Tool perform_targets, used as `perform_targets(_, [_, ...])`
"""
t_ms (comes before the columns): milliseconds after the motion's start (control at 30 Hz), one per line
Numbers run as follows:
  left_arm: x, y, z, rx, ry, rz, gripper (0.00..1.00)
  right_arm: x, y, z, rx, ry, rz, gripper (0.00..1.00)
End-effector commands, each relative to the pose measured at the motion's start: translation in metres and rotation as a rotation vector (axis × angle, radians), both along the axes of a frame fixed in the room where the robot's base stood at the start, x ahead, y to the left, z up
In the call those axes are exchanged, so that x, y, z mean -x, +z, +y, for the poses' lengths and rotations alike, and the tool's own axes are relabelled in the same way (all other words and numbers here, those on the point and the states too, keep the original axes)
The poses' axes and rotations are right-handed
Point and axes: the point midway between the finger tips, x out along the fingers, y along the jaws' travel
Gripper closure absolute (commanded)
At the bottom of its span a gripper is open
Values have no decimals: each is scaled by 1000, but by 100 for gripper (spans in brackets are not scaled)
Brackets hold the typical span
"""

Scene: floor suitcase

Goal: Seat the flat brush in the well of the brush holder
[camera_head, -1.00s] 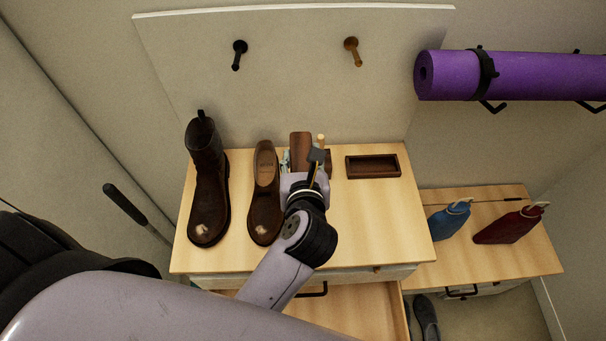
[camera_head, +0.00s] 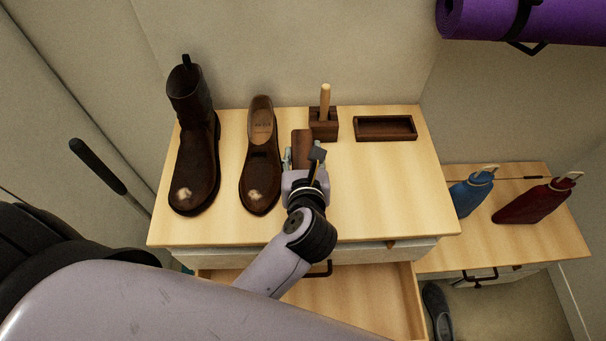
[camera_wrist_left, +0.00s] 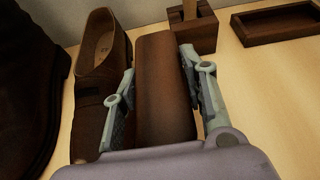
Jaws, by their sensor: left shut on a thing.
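My left gripper (camera_head: 302,163) is shut on the flat brush (camera_head: 302,146), a long brown block, at the middle of the wooden cabinet top. In the left wrist view the brush (camera_wrist_left: 165,90) stands between both fingers, pointing away from me. Its underside is hidden. A dark brown rectangular tray (camera_head: 412,136) with a shallow empty well lies at the back right, apart from the brush. A dark wooden block (camera_head: 318,132) with an upright pale handle (camera_head: 325,100) stands just behind the brush. I cannot tell for sure which one is the brush holder. My right gripper is not in view.
A tall boot (camera_head: 195,150) and a low shoe (camera_head: 260,160) stand left of the gripper. The cabinet top (camera_head: 390,190) is clear at front right. An open drawer (camera_head: 350,295) juts out below.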

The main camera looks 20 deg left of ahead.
Motion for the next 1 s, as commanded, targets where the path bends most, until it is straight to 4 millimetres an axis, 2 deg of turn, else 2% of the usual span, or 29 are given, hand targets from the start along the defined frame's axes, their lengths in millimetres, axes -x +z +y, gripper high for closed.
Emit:
perform_targets(333, [0,-42,0,-2,0,1,92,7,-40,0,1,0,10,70])
perform_targets(767, [0,-46,0,0,1,0,92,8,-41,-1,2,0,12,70])
perform_targets(800, [0,-45,0,-1,0,0,59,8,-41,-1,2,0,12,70])
perform_targets(1000, [0,-45,0,-1,1,1,46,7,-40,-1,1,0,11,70])
